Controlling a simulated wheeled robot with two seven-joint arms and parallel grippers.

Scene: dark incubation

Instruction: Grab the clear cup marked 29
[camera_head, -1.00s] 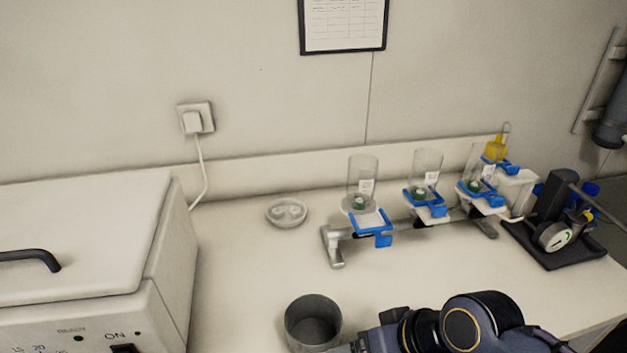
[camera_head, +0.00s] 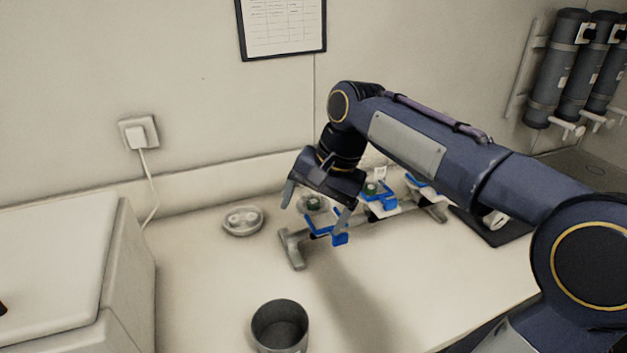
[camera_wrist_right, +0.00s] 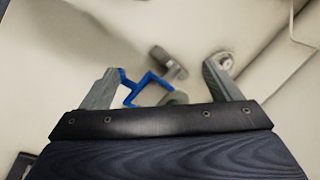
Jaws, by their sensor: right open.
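A rack (camera_head: 291,250) with blue holders stands on the bench in the head view. The leftmost clear cup (camera_head: 314,203) shows only its lower part with something green inside. The middle cup (camera_head: 371,188) shows its green content and a small white label. No number is readable, so I cannot tell which is 29. My right gripper (camera_head: 315,207) is open, pointing down around or just above the leftmost cup. In the right wrist view its spread fingers (camera_wrist_right: 161,68) flank a blue holder (camera_wrist_right: 150,88). My left gripper is not in view.
A grey open pot (camera_head: 280,325) stands at the bench front. A round shallow dish (camera_head: 242,221) lies left of the rack. A white box-shaped device (camera_head: 60,262) fills the left side. Grey cylinders (camera_head: 556,70) hang on the right wall. The bench between pot and rack is clear.

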